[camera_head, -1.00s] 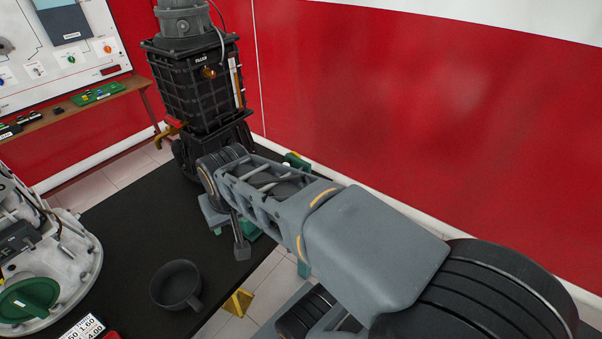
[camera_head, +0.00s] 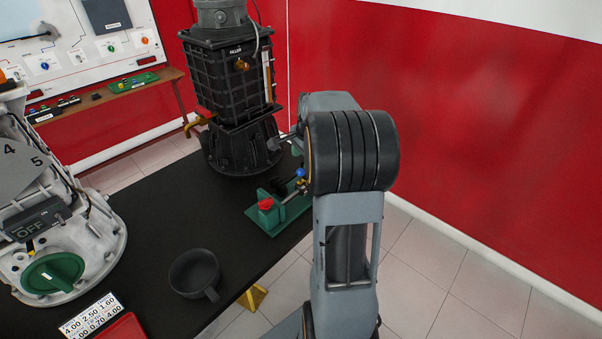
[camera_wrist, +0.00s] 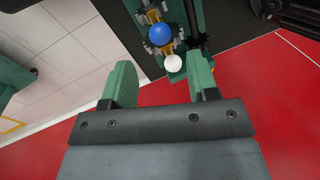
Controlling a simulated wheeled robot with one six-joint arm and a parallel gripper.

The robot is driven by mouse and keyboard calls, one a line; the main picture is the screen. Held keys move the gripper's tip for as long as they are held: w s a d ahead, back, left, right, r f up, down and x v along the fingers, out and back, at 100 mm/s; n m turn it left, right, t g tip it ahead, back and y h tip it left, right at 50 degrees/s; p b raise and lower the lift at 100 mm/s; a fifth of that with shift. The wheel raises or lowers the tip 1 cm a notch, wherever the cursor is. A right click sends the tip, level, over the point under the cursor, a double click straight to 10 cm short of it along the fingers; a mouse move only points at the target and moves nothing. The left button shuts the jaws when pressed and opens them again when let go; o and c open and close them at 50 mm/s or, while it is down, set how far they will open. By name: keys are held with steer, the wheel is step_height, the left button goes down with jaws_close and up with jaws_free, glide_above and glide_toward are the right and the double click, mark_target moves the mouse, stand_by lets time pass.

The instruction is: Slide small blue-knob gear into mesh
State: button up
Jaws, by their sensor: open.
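The small gear's blue knob (camera_head: 300,173) shows on a green gear trainer (camera_head: 262,221) at the right edge of the black table, just left of my arm. In the wrist view the blue knob (camera_wrist: 160,35) sits on the green trainer (camera_wrist: 197,12), with a white knob (camera_wrist: 173,63) close below it. Small metal gears lie around the knobs; whether they mesh cannot be told. My gripper (camera_wrist: 160,82) is open and empty, its two green fingers either side of the white knob in the picture, apart from the blue knob.
A red knob (camera_head: 265,204) stands on the trainer's near end. A tall black filler unit (camera_head: 232,85) stands behind it. A dark cup (camera_head: 194,273) is on the table's front part. A grey machine with a green dial (camera_head: 52,272) is at left. The table's middle is clear.

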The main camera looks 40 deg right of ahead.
mark_target(301, 169)
steer(key=f, duration=0.2)
steer(key=w+f, duration=0.1)
steer(key=f, duration=0.4)
steer(key=shift+w+f, duration=0.25)
steer(key=shift+f, duration=0.05)
jaws_close()
